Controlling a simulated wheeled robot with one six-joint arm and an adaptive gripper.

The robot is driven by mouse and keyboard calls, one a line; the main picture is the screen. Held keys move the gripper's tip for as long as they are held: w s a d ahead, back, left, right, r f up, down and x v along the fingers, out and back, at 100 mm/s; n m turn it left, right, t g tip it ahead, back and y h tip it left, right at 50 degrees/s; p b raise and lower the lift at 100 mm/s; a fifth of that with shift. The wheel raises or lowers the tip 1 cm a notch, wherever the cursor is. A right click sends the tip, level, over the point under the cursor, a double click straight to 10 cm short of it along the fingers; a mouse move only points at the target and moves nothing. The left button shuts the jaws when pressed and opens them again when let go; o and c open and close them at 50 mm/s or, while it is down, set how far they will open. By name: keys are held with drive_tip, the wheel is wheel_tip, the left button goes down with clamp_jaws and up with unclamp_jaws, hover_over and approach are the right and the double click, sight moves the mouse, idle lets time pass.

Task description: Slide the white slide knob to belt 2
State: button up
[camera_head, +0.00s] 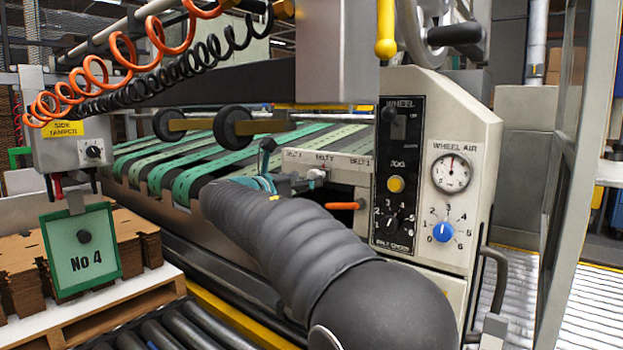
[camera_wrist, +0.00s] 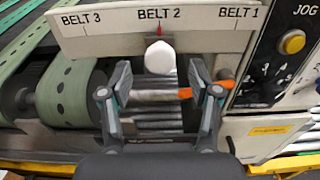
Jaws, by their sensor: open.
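The white slide knob (camera_wrist: 159,57) sits in the wrist view just below the BELT 2 label and its small red mark, on a rail under a label strip (camera_wrist: 100,22). The strip reads BELT 3, BELT 2, BELT 1 from left to right. The knob also shows in the head view (camera_head: 316,174), under the strip. My gripper (camera_wrist: 160,76) is open, with one finger on each side of the knob and a gap to it on both sides. In the head view my gripper (camera_head: 266,165) is mostly hidden behind my arm.
An orange handle (camera_head: 342,206) sticks out right of the knob, close to my right finger in the wrist view. The control panel (camera_head: 398,170) with dials stands further right. Green belts (camera_wrist: 68,95) and a roller lie to the left.

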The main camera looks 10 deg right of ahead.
drive_tip(key=v, duration=0.7)
drive_tip(key=shift+s+a, duration=0.3)
